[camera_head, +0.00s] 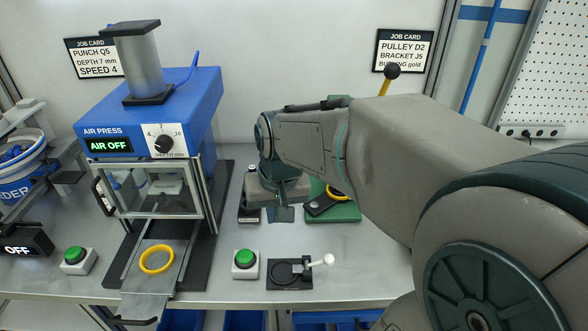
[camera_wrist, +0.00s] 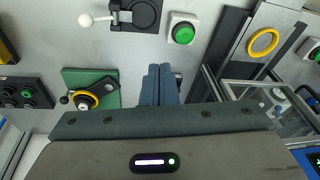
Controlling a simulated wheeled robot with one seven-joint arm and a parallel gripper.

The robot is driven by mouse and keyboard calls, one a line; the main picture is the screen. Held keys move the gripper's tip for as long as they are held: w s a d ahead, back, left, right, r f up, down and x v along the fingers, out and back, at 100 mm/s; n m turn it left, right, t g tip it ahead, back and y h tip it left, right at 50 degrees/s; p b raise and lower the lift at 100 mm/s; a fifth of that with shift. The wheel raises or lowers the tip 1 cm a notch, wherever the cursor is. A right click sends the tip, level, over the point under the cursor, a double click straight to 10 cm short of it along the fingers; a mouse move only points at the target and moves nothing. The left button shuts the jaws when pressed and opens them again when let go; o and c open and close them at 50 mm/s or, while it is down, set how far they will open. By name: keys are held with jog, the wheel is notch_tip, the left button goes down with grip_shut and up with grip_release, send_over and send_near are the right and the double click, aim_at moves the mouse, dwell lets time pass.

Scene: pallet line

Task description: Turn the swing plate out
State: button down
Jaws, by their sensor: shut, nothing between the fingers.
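A dark plate (camera_head: 318,206) on a green base (camera_head: 346,213) looks like the swing plate; I cannot be sure. A yellow ring (camera_head: 337,193) sits by it, and my arm hides part of this station. In the wrist view, the green base (camera_wrist: 75,77) is left of my fingers, with the yellow ring (camera_wrist: 99,88) around a dark round part (camera_wrist: 86,100) and a small knob beside it. My gripper (camera_wrist: 160,68) is shut and empty, pointing down, apart from the base. It also shows in the head view (camera_head: 284,213), left of the green base.
The air press (camera_head: 150,115) stands at left, its sign reading AIR OFF, with a yellow ring (camera_head: 157,259) on its slide. A green button (camera_head: 245,259) and a black clamp fixture (camera_head: 290,283) with a white ball handle are in front. A black-knobbed lever (camera_head: 391,72) rises behind my arm.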

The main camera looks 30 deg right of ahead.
aim_at(332, 193)
jog(key=w+d+f+m+g+h, duration=0.1)
jog(key=w+d+f, duration=0.3)
jog(key=w, duration=0.5)
jog(key=w+d+f+m+h+b, duration=0.1)
jog(key=w+d+f+m+h, duration=0.2)
jog(key=w+d, duration=0.4)
jog(key=w+d+f+m+g+h+b, duration=0.1)
jog(key=w+d+f+m+h, duration=0.1)
jog(key=w+d+f, duration=0.4)
jog(key=w+h, duration=0.1)
jog(key=w, duration=0.4)
jog(key=shift+f+m+g+h, duration=0.3)
jog(key=shift+f+m+h, duration=0.1)
jog(key=p+x, duration=0.2)
jog(key=x, duration=0.8)
jog(key=shift+s+d+p, duration=0.65)
jog(key=shift+s+d, duration=0.65)
jog(key=shift+d, duration=0.2)
jog(key=shift+a, duration=0.1)
